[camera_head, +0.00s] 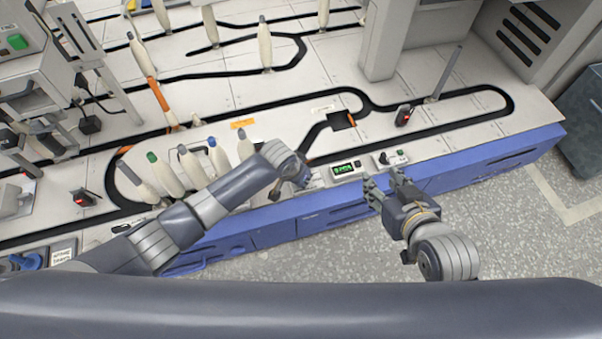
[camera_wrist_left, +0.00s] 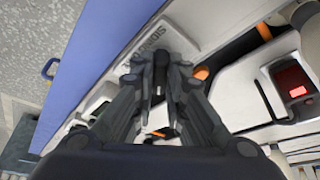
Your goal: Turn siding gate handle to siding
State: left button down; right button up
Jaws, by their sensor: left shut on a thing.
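The siding gate handle (camera_wrist_left: 159,78) is a small dark bar between the fingertips of my left gripper (camera_wrist_left: 160,72) in the left wrist view. That gripper is shut on it, and the fingers hide most of it. The printed SIDING label (camera_wrist_left: 152,37) lies just beyond the fingertips. In the head view my left gripper (camera_head: 299,178) is low at the table's front edge, and my wrist covers the handle. My right gripper (camera_head: 384,183) is open and empty, in front of the blue table edge.
A panel with a green display (camera_head: 343,168) and a knob box (camera_head: 389,158) sit right of my left gripper. A dark track opening with an orange edge (camera_head: 350,119) lies behind. A red-lit sensor (camera_head: 403,115) stands at the right.

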pick_arm(q)
jog(key=shift+s+n+p, duration=0.1)
jog(key=shift+n+p, duration=0.4)
jog(key=shift+p, duration=0.15)
jog(key=shift+d+n+y+p, duration=0.1)
jog(key=shift+n+y+p, duration=0.3)
jog(key=shift+n+p, duration=0.15)
jog(key=shift+n+y+p, duration=0.4)
jog(key=shift+n+p, duration=0.5)
jog(key=shift+n, duration=0.05)
pick_arm(e)
jog(key=s+d+f+g+h, duration=0.1)
jog(key=s+d+f+g, duration=0.1)
jog(key=s, duration=0.4)
jog(key=s+d+f+g, duration=0.2)
jog(key=s+g, duration=0.3)
jog(key=s, duration=0.1)
jog(key=shift+s+f+h, duration=0.15)
jog(key=shift+s+h, duration=0.25)
pick_arm(q)
jog(key=shift+t, duration=0.3)
jog(key=shift+n, duration=0.3)
pick_arm(e)
jog(key=shift+d+f, duration=0.1)
jog(key=shift+f, duration=0.45)
jog(key=shift+w, duration=0.1)
